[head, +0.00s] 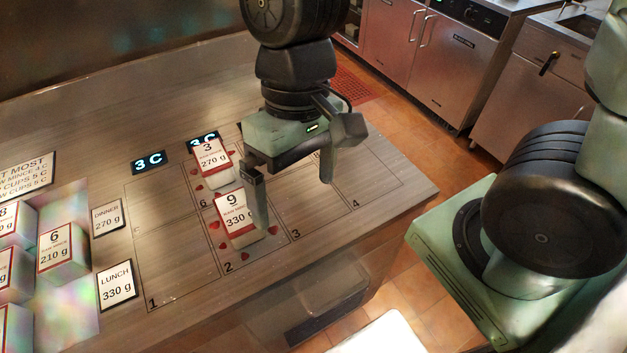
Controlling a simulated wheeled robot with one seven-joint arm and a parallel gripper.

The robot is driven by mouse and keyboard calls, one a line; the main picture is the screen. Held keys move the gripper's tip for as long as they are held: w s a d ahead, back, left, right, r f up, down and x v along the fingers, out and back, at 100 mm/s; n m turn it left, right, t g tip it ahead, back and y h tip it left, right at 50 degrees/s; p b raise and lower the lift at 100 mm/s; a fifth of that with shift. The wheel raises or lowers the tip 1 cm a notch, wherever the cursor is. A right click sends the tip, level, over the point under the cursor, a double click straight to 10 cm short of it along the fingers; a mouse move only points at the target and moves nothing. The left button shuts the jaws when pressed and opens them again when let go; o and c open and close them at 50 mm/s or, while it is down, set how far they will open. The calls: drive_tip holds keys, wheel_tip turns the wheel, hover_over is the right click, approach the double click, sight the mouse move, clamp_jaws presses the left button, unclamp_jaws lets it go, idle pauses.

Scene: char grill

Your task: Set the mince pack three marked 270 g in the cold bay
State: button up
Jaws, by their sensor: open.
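The mince pack 3 marked 270 g (212,160) is a white block with a red band, lying in marked cell 6 behind pack 9. A lit "3 C" display (148,162) stands behind the left column of cells; a second display (203,139), partly hidden, is right behind pack 3. No label reading cold bay is legible. My gripper (292,200) is open, fingers pointing down. Its left finger overlaps the right side of pack 9 (236,217) in the picture; I cannot tell whether they touch. Nothing shows between the fingers.
Pack 9, marked 330 g, lies in cell 2. Red marks surround both packs. Cells 1, 3 and 4 look empty. Cards read dinner 270 g (108,217) and lunch 330 g (117,286). Pack 6 (62,250) and other packs stand on a shiny area at left.

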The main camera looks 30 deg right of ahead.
drive_tip(key=s+n+t, duration=0.1)
drive_tip(key=n, duration=0.1)
drive_tip(key=s+d+r+n+t+h, duration=0.1)
drive_tip(key=n, duration=0.1)
drive_tip(key=shift+s+d, duration=0.15)
idle(1.0)
